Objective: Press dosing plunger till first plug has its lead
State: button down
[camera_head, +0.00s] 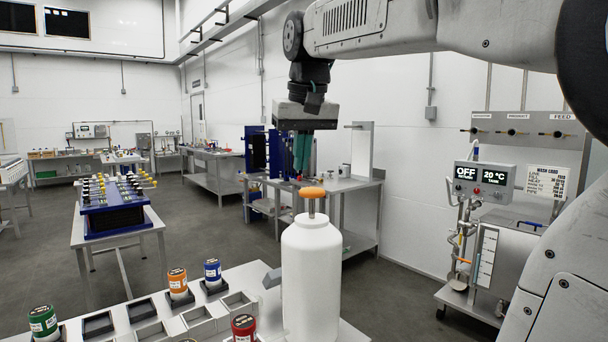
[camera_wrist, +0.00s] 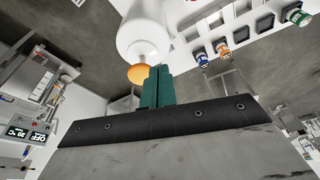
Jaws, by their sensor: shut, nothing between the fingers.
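The dosing plunger's orange knob (camera_head: 312,192) stands on a short stem atop a white bottle (camera_head: 311,275), with a grey spout (camera_head: 271,278) pointing left. My gripper (camera_head: 301,170), with teal fingers pointing down, is shut and empty, a little above the knob. In the wrist view the shut fingertips (camera_wrist: 159,68) appear just beside the orange knob (camera_wrist: 138,74); I cannot tell whether they touch it. Small orange (camera_head: 178,283), blue (camera_head: 212,273), green (camera_head: 43,322) and red (camera_head: 243,327) cylinders stand on the bench left of the bottle. I cannot tell which is the first plug.
Several empty square holders (camera_head: 198,320) fill the bench between the cylinders. A tank panel (camera_head: 483,180) at right reads OFF and 20 °C. A blue rack (camera_head: 112,195) stands on a table at left. A steel table (camera_head: 345,184) is behind the bottle. Grey floor lies between.

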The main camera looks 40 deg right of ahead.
notch_tip(320, 180, up, 8)
jog(key=m, duration=0.2)
send_over(312, 205)
jog(key=w, duration=0.2)
jog(key=shift+s+d+f+t+h, duration=0.2)
jog(key=shift+d+t+h, duration=0.1)
jog(key=shift+d, duration=0.1)
jog(key=shift+f, duration=0.1)
jog(key=x, duration=0.4)
jog(key=s+x, duration=0.1)
jog(key=x, duration=0.2)
jog(key=a+x, duration=0.1)
jog(key=x, duration=0.3)
jog(key=shift+s+d+f, duration=0.1)
jog(key=shift+s+f, duration=0.15)
jog(key=shift+f, duration=0.45)
jog(key=shift+s+f, duration=0.2)
jog(key=shift+f, duration=0.35)
